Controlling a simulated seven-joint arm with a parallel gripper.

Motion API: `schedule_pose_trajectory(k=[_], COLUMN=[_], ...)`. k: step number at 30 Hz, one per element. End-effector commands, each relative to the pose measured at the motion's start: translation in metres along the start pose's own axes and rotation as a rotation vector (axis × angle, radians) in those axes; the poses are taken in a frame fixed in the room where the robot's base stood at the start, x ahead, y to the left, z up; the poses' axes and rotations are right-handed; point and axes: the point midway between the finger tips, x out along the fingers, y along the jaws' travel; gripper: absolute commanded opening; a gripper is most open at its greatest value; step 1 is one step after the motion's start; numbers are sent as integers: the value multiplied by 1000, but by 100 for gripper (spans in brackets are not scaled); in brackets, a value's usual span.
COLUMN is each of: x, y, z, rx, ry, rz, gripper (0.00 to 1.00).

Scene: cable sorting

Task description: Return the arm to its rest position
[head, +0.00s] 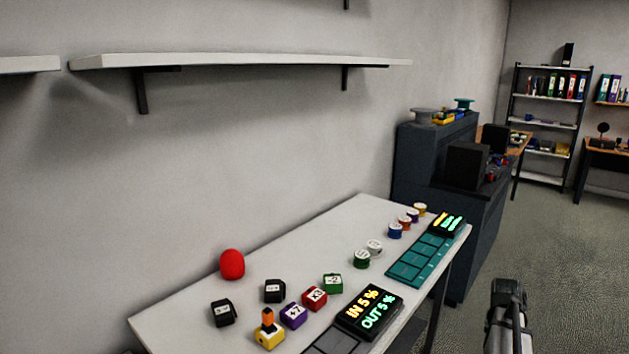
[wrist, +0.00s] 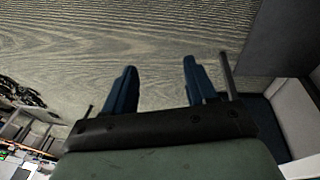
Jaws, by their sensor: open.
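My gripper (wrist: 160,78) shows in the wrist view with its two dark blue fingers spread apart. Nothing is between the fingers. Beyond them is a grey-brown streaked surface, with no object close to the fingertips. I cannot make out the gripper's fingers in the head view, so its place relative to the table is hard to tell.
In the head view, a white table (head: 185,318) holds a red ball (head: 232,264), several labelled cubes, small spools, a display box (head: 370,311) and a teal tray (head: 408,275). A dark cabinet (head: 420,170) stands behind its right end. Open floor (head: 540,240) lies to the right.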

Motion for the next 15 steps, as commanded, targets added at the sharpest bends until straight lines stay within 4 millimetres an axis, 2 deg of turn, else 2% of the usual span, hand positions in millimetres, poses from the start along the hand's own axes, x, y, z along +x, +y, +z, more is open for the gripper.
schedule_pose_trajectory(k=[5, 8, 15], x=[37, 61, 113], y=[-26, -48, -104], z=[33, 58, 131], rx=[-38, -77, -188], ry=[-47, -81, -170], rz=[-11, -21, -43], gripper=[56, 56, 56])
